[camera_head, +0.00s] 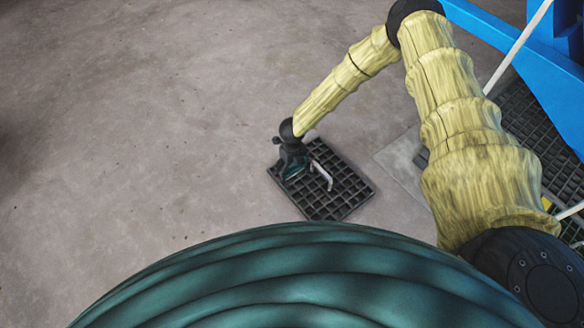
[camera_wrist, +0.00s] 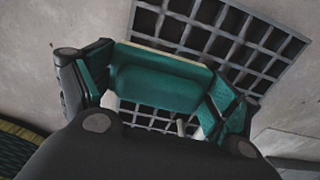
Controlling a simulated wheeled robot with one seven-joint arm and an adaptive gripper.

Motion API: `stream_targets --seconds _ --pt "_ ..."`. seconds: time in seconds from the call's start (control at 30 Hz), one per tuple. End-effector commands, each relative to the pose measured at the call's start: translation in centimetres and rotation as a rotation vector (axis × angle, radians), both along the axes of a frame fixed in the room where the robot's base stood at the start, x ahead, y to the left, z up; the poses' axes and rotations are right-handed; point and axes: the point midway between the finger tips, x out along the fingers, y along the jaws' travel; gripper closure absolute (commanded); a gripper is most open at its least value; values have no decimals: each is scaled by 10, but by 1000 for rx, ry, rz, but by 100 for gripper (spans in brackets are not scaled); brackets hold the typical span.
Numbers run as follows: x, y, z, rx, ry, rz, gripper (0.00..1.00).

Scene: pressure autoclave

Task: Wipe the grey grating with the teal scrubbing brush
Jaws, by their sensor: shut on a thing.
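The grey grating (camera_head: 345,190) lies flat on the concrete floor in the middle of the head view. It also fills the upper part of the wrist view (camera_wrist: 262,48). My gripper (camera_head: 293,172) is over the grating's left part, pointing down. In the wrist view my gripper (camera_wrist: 158,88) is shut on the teal scrubbing brush (camera_wrist: 160,80), with a finger at each side of it. In the head view the brush is mostly hidden by the gripper. The brush's underside is hidden, so I cannot tell whether it touches the grating.
A pale handle-like piece (camera_head: 321,174) shows over the grating. A blue frame (camera_head: 520,55) with white bars stands at the upper right, by a larger dark grating (camera_head: 525,125). A flat grey slab (camera_head: 400,165) lies right of the grating. The floor at left is clear.

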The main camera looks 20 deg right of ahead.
Motion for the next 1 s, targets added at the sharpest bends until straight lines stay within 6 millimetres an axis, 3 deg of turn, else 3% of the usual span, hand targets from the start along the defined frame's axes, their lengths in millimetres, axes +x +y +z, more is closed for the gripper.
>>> stream_targets --seconds 0.23,0.73,1.0 --pt "0 0 25 0 0 0 49" --pt "1 0 29 -1 0 11 49" --pt "13 1 55 -4 -6 230 49"
